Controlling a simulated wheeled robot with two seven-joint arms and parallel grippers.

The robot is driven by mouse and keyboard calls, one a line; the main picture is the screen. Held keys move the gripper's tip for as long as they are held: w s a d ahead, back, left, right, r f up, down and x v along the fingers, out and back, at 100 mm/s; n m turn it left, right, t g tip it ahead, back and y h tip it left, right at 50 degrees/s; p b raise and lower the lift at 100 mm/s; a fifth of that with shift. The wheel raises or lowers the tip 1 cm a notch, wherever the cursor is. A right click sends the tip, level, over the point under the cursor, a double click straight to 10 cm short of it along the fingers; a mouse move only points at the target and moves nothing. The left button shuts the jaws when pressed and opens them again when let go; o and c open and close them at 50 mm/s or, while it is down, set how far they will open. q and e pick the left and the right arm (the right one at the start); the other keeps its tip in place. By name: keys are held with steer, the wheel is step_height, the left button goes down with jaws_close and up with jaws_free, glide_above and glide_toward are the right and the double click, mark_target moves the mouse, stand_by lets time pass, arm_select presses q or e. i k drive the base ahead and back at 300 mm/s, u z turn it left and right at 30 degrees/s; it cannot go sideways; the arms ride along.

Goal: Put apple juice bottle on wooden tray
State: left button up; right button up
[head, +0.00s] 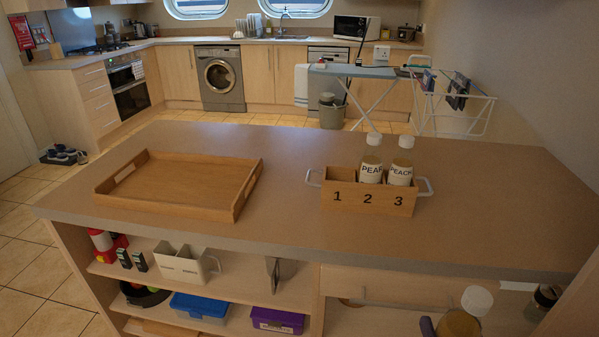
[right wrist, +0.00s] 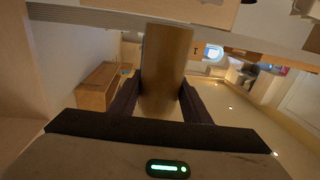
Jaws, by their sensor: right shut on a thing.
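The wooden tray (head: 163,201), a low rectangular box with handle slots, sits empty on the left of the counter. A bottle (head: 459,324) with amber contents and a white cap shows at the bottom right of the head view, in front of the counter and tilted. My right gripper (head: 450,329) is shut on this bottle, partly cut off by the frame edge. In the right wrist view the bottle (right wrist: 166,60) is a brown cylinder between the two dark fingers. Its label is not readable, so I cannot confirm apple juice. My left gripper is not in view.
A wooden caddy (head: 345,200) numbered 1, 2, 3 holds a pear bottle (head: 371,160) and a peach bottle (head: 401,163); compartment 1 looks empty. The counter (head: 290,190) is clear between tray and caddy. Shelves below the front edge hold boxes. A dark-lidded jar (head: 545,298) stands at lower right.

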mark_target(157, 186)
steer(key=u, duration=2.5)
steer(key=i, duration=3.1)
steer(key=z, duration=3.4)
